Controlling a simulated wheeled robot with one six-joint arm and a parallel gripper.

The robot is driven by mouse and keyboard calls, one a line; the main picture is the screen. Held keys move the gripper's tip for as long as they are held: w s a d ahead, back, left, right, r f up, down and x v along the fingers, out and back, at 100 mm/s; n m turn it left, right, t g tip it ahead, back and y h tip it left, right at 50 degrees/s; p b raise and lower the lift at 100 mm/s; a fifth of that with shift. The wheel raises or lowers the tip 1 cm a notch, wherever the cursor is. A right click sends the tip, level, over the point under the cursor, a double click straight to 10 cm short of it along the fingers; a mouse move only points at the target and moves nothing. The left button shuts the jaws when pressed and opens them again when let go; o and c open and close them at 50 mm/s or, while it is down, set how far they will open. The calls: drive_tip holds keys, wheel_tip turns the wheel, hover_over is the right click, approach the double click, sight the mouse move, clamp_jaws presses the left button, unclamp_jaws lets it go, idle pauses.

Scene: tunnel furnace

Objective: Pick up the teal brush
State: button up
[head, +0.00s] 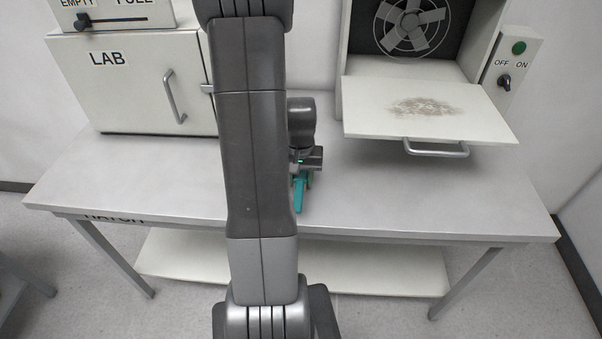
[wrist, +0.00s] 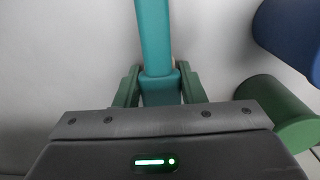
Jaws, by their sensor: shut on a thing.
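The teal brush (head: 299,195) shows in the head view at the middle of the table, just right of my arm, which hides part of it. In the wrist view its teal handle (wrist: 153,38) runs up from between the fingers of my gripper (wrist: 159,92). The green-sided fingers are shut on the handle, one on each side. In the head view my gripper (head: 303,177) is low over the table. I cannot tell whether the brush touches the table.
A LAB cabinet (head: 140,95) stands at the back left of the table (head: 400,200). At the back right is a fan box with its white flap (head: 380,118) lowered and soiled. A blue cylinder (wrist: 290,35) and a green cylinder (wrist: 275,108) lie close on the right in the wrist view.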

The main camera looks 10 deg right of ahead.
sight(300, 176)
drive_tip(key=shift+r, duration=0.1)
wheel_tip(300, 176, up, 10)
drive_tip(key=shift+f, duration=0.1)
idle(0.4)
drive_tip(key=shift+o, duration=0.8)
